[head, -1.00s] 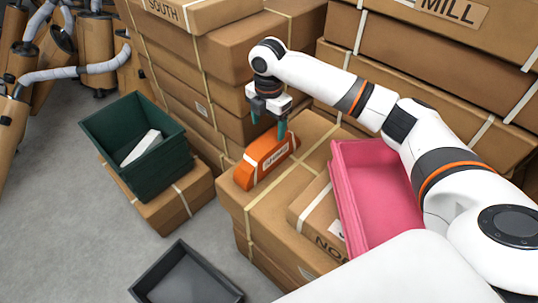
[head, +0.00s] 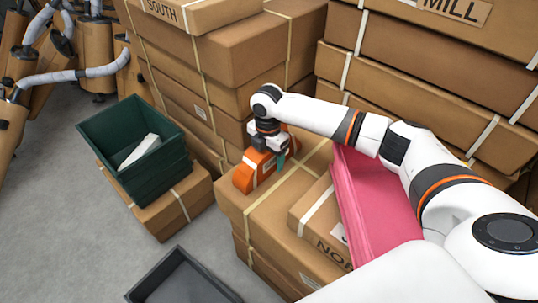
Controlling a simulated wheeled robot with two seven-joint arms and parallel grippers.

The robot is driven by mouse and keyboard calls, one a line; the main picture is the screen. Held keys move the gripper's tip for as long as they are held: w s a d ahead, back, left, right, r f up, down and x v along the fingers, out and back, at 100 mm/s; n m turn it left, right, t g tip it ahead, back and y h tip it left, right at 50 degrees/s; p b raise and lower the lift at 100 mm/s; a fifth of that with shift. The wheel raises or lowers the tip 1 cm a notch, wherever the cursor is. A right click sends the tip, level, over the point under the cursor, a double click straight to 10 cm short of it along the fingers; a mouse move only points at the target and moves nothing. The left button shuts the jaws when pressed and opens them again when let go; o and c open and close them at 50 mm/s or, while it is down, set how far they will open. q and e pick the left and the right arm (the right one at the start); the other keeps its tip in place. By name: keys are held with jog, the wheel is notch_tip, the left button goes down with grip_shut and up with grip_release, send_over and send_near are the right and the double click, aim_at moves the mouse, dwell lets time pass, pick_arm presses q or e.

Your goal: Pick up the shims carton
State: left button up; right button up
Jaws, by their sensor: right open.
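The orange carton (head: 249,177), which I take to be the shims carton, stands on a cardboard box stack (head: 257,208). It has a pale label on its side, now partly covered. My right gripper (head: 268,152) is open and low over the carton's far right part. One teal fingertip hangs in front of the carton's near side. The other fingertip is hidden, so I cannot tell whether the jaws touch the carton. My left gripper is not in view.
A pink bin (head: 372,205) stands right of the carton, partly under my right arm. A green bin (head: 150,178) holding a white piece sits on a box at left. A dark grey tray (head: 180,280) is at the front. Tall box stacks (head: 215,55) rise behind.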

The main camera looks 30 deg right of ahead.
jog(key=shift+r, duration=0.1)
jog(key=c, duration=1.2)
